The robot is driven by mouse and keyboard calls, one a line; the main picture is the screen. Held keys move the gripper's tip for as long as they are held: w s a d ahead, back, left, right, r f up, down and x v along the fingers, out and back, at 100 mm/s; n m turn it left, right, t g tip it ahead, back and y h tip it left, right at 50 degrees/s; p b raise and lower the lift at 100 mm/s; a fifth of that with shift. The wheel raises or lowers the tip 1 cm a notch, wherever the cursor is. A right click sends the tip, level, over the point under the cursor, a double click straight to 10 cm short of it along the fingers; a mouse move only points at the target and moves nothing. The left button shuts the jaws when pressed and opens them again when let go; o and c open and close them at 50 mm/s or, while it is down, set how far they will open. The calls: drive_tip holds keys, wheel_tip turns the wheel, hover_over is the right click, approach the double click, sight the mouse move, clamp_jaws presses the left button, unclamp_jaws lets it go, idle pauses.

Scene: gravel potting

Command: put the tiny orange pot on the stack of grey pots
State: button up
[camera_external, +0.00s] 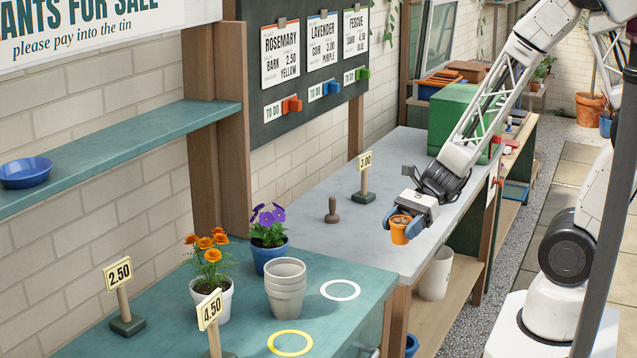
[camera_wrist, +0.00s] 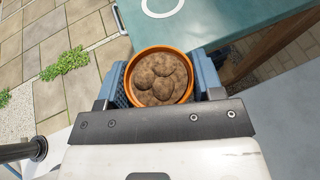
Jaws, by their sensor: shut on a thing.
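The tiny orange pot (camera_external: 399,230) is held upright between the blue fingers of my gripper (camera_external: 404,232), at the front edge of the grey bench. In the wrist view the orange pot (camera_wrist: 159,79) sits between both fingers of my gripper (camera_wrist: 160,82) and is filled with brown lumpy soil. The stack of grey pots (camera_external: 286,289) stands on the green table, to the lower left of my gripper and well apart from it. The top grey pot looks open and empty. The stack does not show in the wrist view.
Beside the stack are a white ring (camera_external: 340,290), a yellow ring (camera_external: 290,343), a blue pot of purple flowers (camera_external: 269,257) and a white pot of orange flowers (camera_external: 212,300). Price signs (camera_external: 210,312) stand nearby. A brown tamper (camera_external: 331,211) stands on the grey bench (camera_external: 330,245).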

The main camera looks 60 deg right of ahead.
drive_tip(key=a+r+n+g, duration=0.1)
drive_tip(key=a+r, duration=0.4)
drive_tip(key=a, duration=0.6)
drive_tip(key=a+r+n+g, duration=0.1)
drive_tip(key=a+r+g, duration=0.1)
drive_tip(key=a+r, duration=0.4)
drive_tip(key=a, duration=0.5)
drive_tip(key=shift+r+n+y, duration=0.15)
drive_tip(key=shift+n+y, duration=0.25)
drive_tip(key=shift+w, duration=0.1)
hover_over(285, 268)
drive_tip(key=shift+f, duration=0.75)
drive_tip(key=shift+f, duration=1.75)
drive_tip(key=shift+f, duration=0.1)
drive_tip(key=o, duration=1)
drive_tip(key=shift+c, duration=0.2)
